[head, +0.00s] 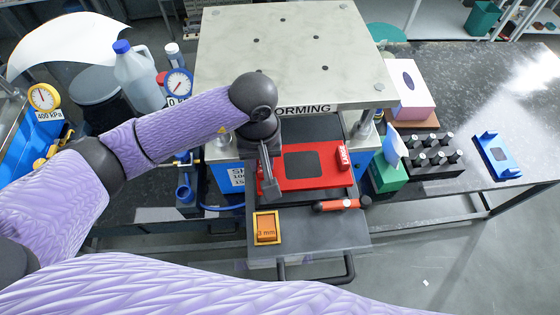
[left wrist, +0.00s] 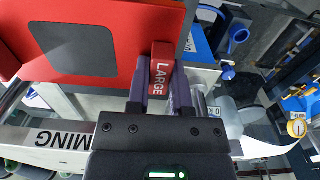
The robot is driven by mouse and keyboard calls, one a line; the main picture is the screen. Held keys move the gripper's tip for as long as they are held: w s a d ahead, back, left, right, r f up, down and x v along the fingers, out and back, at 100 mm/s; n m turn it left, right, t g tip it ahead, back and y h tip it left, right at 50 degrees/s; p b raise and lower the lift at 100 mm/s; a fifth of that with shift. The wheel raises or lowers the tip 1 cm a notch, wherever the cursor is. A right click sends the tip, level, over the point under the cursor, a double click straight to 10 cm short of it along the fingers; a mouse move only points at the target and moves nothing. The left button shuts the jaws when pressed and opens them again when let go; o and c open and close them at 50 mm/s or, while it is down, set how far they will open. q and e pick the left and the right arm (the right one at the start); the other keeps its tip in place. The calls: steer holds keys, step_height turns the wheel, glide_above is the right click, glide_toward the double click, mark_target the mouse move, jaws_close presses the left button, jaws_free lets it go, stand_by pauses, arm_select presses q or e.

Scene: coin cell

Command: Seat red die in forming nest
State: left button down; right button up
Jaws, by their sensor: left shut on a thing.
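The red die (head: 272,182) is a flat red plate with a dark square in its middle, below the forming press's top plate. A red handle block marked LARGE (head: 343,155) stands at its right end. My left gripper (head: 268,172) is at the die's left end. In the left wrist view, its fingers (left wrist: 161,85) are shut on a red block marked LARGE (left wrist: 162,60) on the die (left wrist: 120,20). The forming nest is mostly hidden by the die and the press; I cannot tell whether the die rests fully in it. My right gripper is not in view.
The press's top plate (head: 290,45) overhangs the die. On the grey drawer (head: 320,235) in front lie an orange 3 mm block (head: 266,230) in a yellow frame and an orange-handled tool (head: 338,204). A black rack (head: 440,170) and blue fixture (head: 498,157) stand at right.

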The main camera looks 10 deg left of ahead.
arm_select(q)
step_height(320, 180, down, 5)
steer(key=shift+w+r, duration=0.1)
steer(key=shift+w, duration=0.05)
steer(key=shift+f, duration=0.4)
steer(key=shift+f, duration=0.2)
steer(key=c, duration=0.5)
jaws_free()
